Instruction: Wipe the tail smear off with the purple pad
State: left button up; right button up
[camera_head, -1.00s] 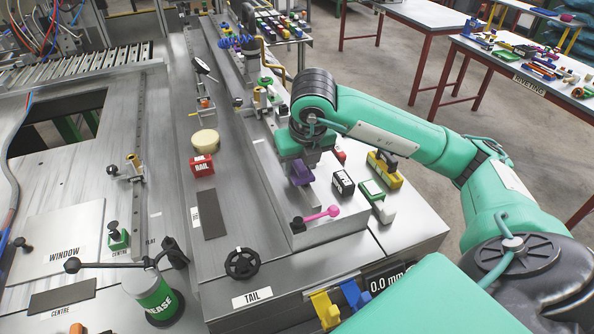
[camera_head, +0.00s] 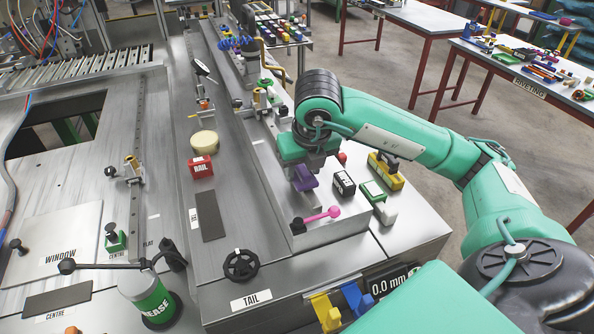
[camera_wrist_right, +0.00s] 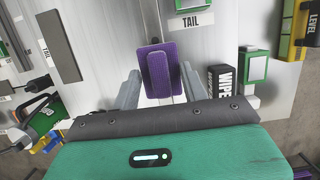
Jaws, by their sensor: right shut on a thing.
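The purple pad (camera_head: 304,178) is under my right gripper (camera_head: 308,160), at the near part of the raised metal rail bed. In the right wrist view the pad (camera_wrist_right: 162,72) is a flat purple block with a raised grip, between the two fingers of my right gripper (camera_wrist_right: 160,92), which is shut on it. A TAIL label (camera_wrist_right: 192,20) lies just beyond the pad in that view. My left gripper is not in view.
A black WIPE box (camera_head: 343,183) and a green-and-white box (camera_head: 373,191) stand right of the pad. A red RAIL box (camera_head: 200,167) and a green GREASE can (camera_head: 150,300) stand to the left.

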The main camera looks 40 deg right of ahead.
jog(key=shift+w, duration=0.1)
jog(key=shift+w+d+f+b, duration=0.1)
jog(key=shift+w+b, duration=0.25)
jog(key=shift+w, duration=0.15)
jog(key=shift+w+d+b, duration=0.25)
jog(key=shift+w+b, duration=0.1)
jog(key=shift+w, duration=0.7)
jog(key=shift+r+p, duration=0.5)
jog(key=shift+r, duration=0.3)
jog(key=o, duration=0.6)
jog(key=c, duration=0.6)
notch_tip(320, 180, up, 7)
jog(key=p, duration=0.4)
